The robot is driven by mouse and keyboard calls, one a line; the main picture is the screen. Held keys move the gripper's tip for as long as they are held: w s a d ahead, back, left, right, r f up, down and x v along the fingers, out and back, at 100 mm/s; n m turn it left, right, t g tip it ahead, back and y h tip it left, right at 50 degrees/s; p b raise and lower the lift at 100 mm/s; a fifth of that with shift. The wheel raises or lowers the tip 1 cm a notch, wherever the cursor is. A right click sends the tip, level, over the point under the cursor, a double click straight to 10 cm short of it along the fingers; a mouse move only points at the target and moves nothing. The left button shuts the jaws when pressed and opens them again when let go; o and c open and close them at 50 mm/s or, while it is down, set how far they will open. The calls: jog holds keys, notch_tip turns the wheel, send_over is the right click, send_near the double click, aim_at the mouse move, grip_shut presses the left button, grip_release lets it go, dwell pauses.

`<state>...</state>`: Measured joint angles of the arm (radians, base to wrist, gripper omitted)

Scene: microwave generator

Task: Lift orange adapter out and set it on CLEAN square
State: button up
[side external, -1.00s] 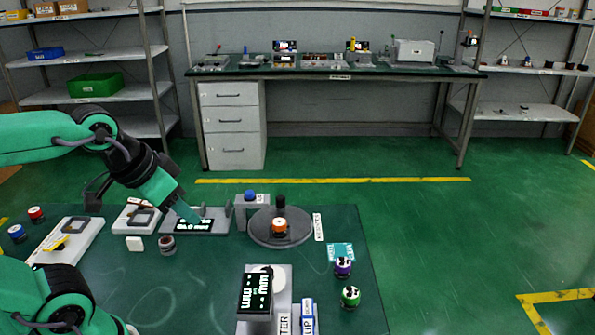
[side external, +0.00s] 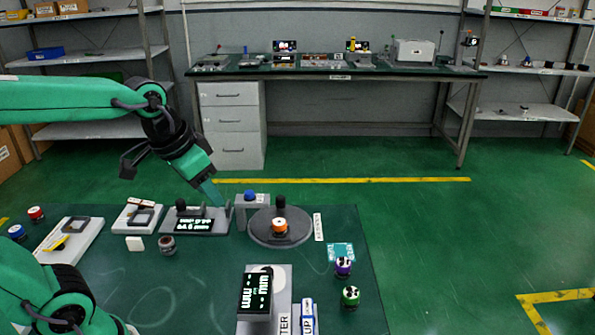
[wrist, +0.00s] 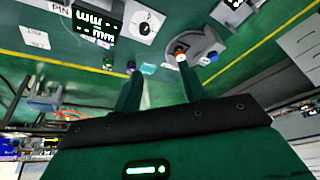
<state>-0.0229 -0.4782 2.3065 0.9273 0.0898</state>
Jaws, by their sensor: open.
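The orange adapter (side external: 280,226) is a small orange cylinder with a white top, on the round grey plate (side external: 262,236) beside a black knob. It also shows in the wrist view (wrist: 181,55), near the tip of the right finger. A light-blue marked square (side external: 341,252) lies right of the plate on the green table; its lettering is too small to read. My gripper (side external: 214,191) is in the air above and left of the plate. In the wrist view my gripper (wrist: 160,80) has its fingers apart with nothing between them.
A grey stand with a blue knob (side external: 249,196) rises just left of the plate. Purple (side external: 343,266) and green (side external: 350,296) cylinders stand near the square. A display unit (side external: 256,292) is at the front.

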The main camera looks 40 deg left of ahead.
jog(key=w+a+f+m+g, duration=0.15)
jog(key=w+f, duration=0.25)
jog(key=w, duration=0.8)
jog(key=m+g, duration=0.1)
jog(key=g, duration=0.2)
send_near(280, 221)
jog(key=shift+s+f, duration=0.2)
jog(key=shift+s, duration=0.3)
jog(key=shift+w+a+f, duration=0.1)
jog(key=shift+w+f, duration=0.2)
jog(key=shift+f, duration=0.2)
jog(key=shift+w+f, duration=0.1)
jog(key=shift+f, duration=3.8)
jog(key=c, duration=0.7)
jog(key=shift+r, duration=0.2)
